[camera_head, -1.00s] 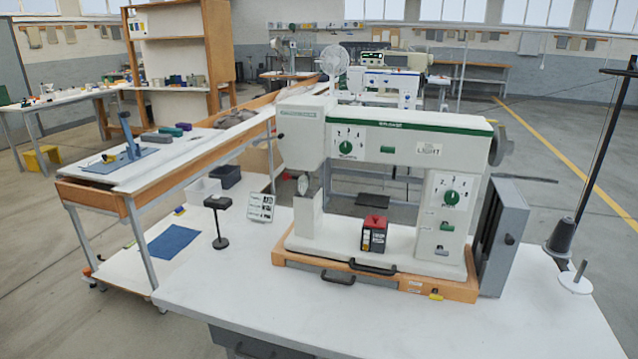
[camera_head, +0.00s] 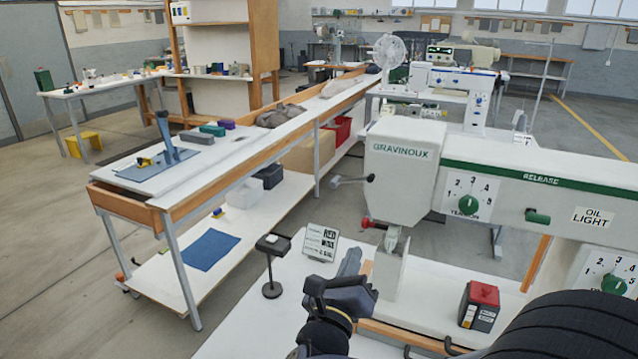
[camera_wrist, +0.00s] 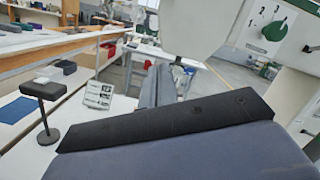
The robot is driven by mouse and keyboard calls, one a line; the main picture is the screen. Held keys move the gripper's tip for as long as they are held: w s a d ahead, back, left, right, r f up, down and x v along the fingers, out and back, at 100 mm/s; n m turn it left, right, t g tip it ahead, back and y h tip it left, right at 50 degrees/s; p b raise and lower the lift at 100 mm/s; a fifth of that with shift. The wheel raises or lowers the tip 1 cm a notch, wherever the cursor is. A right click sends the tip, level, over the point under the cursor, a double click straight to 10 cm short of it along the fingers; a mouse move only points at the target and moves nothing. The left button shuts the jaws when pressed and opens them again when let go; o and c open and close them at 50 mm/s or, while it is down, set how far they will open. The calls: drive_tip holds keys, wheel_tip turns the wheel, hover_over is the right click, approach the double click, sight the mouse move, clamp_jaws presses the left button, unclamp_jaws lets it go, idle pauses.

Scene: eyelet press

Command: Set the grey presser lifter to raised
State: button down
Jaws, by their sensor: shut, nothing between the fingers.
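The white sewing machine (camera_head: 405,150) labelled GRAVINOUX stands at the right in the head view. A grey lever (camera_head: 349,180), apparently the presser lifter, sticks out leftward from its head, roughly level with a slight tilt. A separate red-knobbed part (camera_head: 369,222) sits lower on the same head. My gripper (camera_head: 352,260) is shut and empty, below the grey lever and apart from it, left of the needle area. In the wrist view, my gripper's grey fingers (camera_wrist: 157,84) lie together and point towards the machine. The lever cannot be made out clearly there.
A black-topped stand (camera_head: 272,245) and a small sign card (camera_head: 321,242) stand left of my gripper. A red-topped box (camera_head: 480,303) sits on the machine bed. A long bench (camera_head: 190,172) runs along the left. Dials (camera_head: 468,204) are on the machine's front.

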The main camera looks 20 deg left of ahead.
sight(351, 180)
drive_tip(key=a, duration=0.1)
drive_tip(key=a+n+y, duration=0.1)
drive_tip(key=shift+a+r, duration=0.35)
drive_tip(key=shift+a, duration=0.05)
drive_tip(key=w+a+r+p, duration=0.2)
drive_tip(key=w+r, duration=0.3)
drive_tip(key=w, duration=0.5)
drive_tip(key=shift+a+r+p, duration=0.15)
drive_tip(key=shift+a+p, duration=0.25)
drive_tip(key=shift+p, duration=0.45)
